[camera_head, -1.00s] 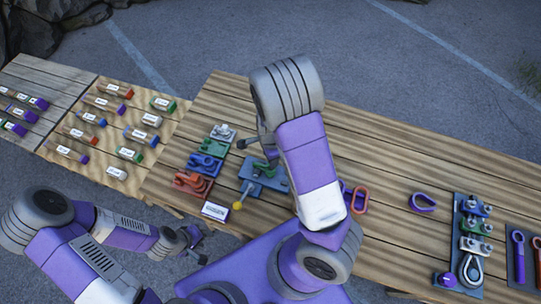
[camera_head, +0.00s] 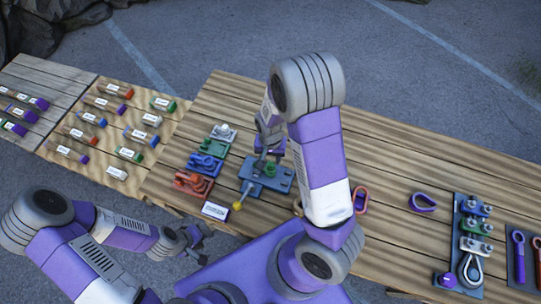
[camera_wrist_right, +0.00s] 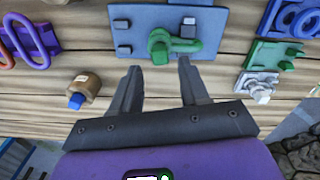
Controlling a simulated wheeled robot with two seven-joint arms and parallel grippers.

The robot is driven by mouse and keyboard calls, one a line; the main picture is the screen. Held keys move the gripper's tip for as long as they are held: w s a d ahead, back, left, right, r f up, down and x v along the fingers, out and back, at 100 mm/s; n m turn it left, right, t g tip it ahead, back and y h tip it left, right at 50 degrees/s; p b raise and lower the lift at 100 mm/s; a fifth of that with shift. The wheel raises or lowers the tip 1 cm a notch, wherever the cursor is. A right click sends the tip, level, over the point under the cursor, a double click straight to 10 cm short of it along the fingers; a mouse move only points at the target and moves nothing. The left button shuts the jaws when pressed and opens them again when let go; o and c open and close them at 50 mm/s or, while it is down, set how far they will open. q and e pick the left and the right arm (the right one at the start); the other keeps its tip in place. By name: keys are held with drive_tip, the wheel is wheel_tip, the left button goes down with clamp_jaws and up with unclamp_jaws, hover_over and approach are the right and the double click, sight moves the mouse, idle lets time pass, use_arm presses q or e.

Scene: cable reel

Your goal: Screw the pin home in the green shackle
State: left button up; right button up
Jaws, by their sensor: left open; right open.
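The green shackle (camera_wrist_right: 184,45) lies on a blue plate (camera_wrist_right: 218,20) in the right wrist view. A thicker green end (camera_wrist_right: 159,50) at its left may be the pin's head; I cannot tell how far the pin is in. My right gripper (camera_wrist_right: 157,75) is open and empty, its fingertips just short of the shackle and plate. In the head view my right gripper (camera_head: 266,152) is over the far side of the blue plate (camera_head: 272,178) and hides most of the shackle. My left gripper (camera_head: 197,240) is open and empty, off the table's near edge.
A yellow-knobbed rod (camera_head: 238,205) stands at the plate's near left. Red, blue, green and grey fixtures (camera_head: 208,162) line its left. A wooden cylinder with a blue end (camera_wrist_right: 85,85) lies near my right fingers. Open planks (camera_head: 400,150) stretch to the right.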

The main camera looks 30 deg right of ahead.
sight(271, 164)
drive_tip(key=shift+f, duration=0.15)
drive_tip(key=shift+f+b, duration=1.9)
drive_tip(key=shift+f, duration=0.3)
clamp_jaws()
drive_tip(key=shift+m, duration=0.3)
